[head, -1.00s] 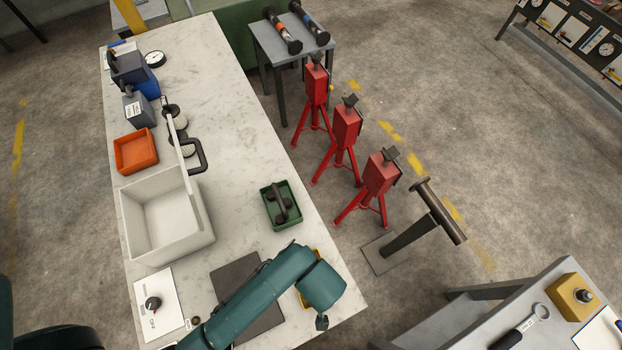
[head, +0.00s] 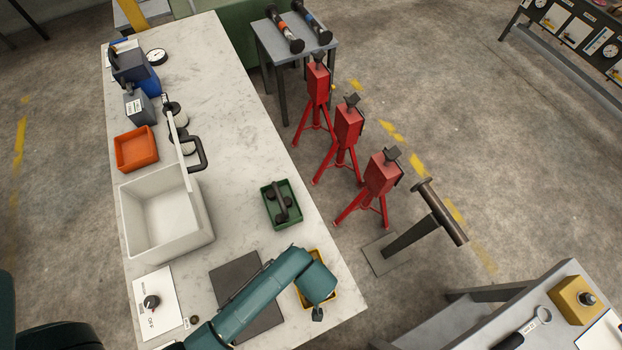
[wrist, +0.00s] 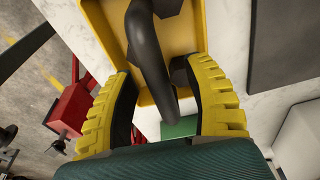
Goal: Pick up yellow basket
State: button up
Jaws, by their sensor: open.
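The yellow basket (head: 331,303) sits near the right edge of the marble-topped bench, partly hidden under my teal arm in the head view. In the wrist view the yellow basket (wrist: 195,16) fills the upper middle, with a thick black curved handle crossing it and dark items inside. My gripper (wrist: 160,74) has yellow ridged fingers spread apart. The black handle shows between the fingers, with gaps at both sides. I cannot tell the depth between fingertips and handle.
A green basket (head: 269,212) with a dark handle stands behind the yellow one. A dark mat (head: 226,274) and a white bin (head: 209,222) lie to the left. Red stands (head: 382,172) stand on the floor beyond the bench's right edge.

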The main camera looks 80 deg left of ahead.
jog(key=shift+f, duration=0.2)
dwell(0.3)
grip_shut()
jog(key=shift+r, duration=0.1)
